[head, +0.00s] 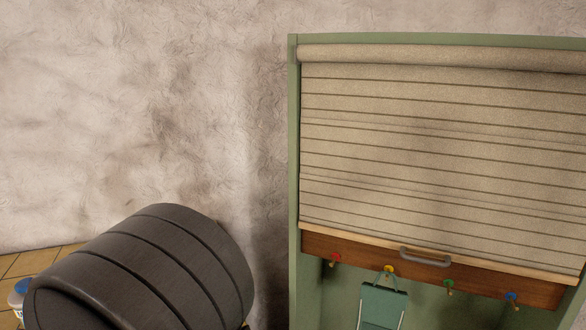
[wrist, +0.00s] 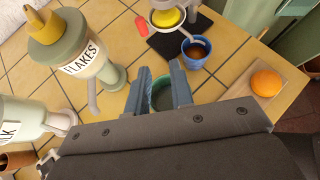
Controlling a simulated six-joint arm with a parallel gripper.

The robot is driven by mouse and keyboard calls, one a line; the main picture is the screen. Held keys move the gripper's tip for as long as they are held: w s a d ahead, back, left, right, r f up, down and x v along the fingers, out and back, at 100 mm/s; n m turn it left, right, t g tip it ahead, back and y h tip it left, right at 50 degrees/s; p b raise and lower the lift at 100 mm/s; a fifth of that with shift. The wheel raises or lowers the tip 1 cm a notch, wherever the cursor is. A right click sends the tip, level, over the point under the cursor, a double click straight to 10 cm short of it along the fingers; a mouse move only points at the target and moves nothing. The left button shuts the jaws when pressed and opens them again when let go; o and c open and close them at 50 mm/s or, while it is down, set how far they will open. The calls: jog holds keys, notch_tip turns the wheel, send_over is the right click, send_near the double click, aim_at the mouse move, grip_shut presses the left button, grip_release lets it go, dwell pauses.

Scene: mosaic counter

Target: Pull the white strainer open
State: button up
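A pale fixture holding something round and yellow (wrist: 168,17) is at the top of the wrist view, cut by the frame edge; it may be the white strainer, but I cannot be sure. A blue cup with brown contents (wrist: 196,51) stands just below it, on or beside a dark mat. My gripper (wrist: 161,68) points toward them with its two blue-grey fingers apart. A green round vessel (wrist: 160,98) shows between the fingers, partly hidden; I see no clear grip on it. The head view shows neither the gripper nor the strainer.
A FLAKES dispenser (wrist: 87,58) and another lettered container (wrist: 22,120) stand at left in the wrist view. An orange (wrist: 266,83) sits on a board at the counter's right edge. In the head view, a slatted blind (head: 440,150) with a handle (head: 425,257) covers a green cabinet.

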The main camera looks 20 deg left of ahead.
jog(key=a+r+g, duration=0.1)
jog(key=w+a+r+g, duration=0.1)
jog(key=shift+a+g+y, duration=0.2)
jog(key=shift+g+y, duration=0.1)
jog(key=shift+y, duration=0.1)
grip_shut()
